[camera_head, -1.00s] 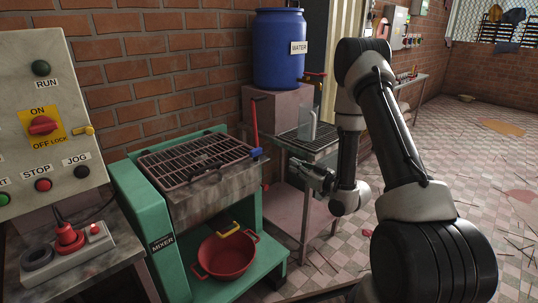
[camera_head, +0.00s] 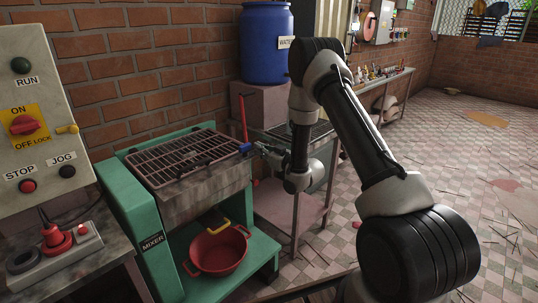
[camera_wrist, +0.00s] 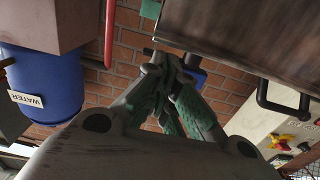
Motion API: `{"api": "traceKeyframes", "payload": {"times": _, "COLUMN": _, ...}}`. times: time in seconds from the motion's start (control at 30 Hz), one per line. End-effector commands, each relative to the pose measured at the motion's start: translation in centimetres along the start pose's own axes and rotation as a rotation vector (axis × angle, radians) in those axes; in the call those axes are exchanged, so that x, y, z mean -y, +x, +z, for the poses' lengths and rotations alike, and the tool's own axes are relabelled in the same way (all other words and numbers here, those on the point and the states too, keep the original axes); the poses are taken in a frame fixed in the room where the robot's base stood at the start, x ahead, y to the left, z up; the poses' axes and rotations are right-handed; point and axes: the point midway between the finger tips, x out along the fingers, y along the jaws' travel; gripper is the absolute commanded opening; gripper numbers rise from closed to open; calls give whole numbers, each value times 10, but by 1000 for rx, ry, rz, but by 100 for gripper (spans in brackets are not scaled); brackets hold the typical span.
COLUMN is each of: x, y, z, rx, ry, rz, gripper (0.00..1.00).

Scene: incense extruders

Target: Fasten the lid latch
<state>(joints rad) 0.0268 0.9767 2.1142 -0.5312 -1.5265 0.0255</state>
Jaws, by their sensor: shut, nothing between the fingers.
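The mixer (camera_head: 152,243) is a green-framed machine with a metal trough. Its barred grid lid (camera_head: 172,157) lies flat over the trough, with a dark handle at its front. A small blue part (camera_head: 245,147), which looks like the lid latch, sits at the lid's right end; blue also shows behind my fingers in the wrist view (camera_wrist: 198,76). My gripper (camera_head: 261,148) is shut and empty, with its tips just right of the blue part. In the wrist view, my gripper (camera_wrist: 163,62) partly hides the blue part; I cannot tell whether they touch.
A red upright bar (camera_head: 243,117) stands behind the blue part. A blue water barrel (camera_head: 267,45) rests on a plinth, with a metal table (camera_head: 297,207) before it. A red basin (camera_head: 218,250) sits on the mixer's lower shelf. A control box (camera_head: 40,120) stands left. Open floor lies right.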

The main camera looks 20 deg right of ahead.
Motion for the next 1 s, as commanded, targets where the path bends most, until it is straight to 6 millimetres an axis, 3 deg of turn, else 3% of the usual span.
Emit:
{"api": "traceKeyframes", "payload": {"times": 0.2, "x": 0, "y": 11, "z": 0, "rx": -1, "ry": 1, "rz": 1, "gripper": 0}}
{"api": "traceKeyframes", "payload": {"times": 1.0, "x": -3, "y": 14, "z": 0, "rx": -1, "ry": 0, "rz": -75, "gripper": 0}}
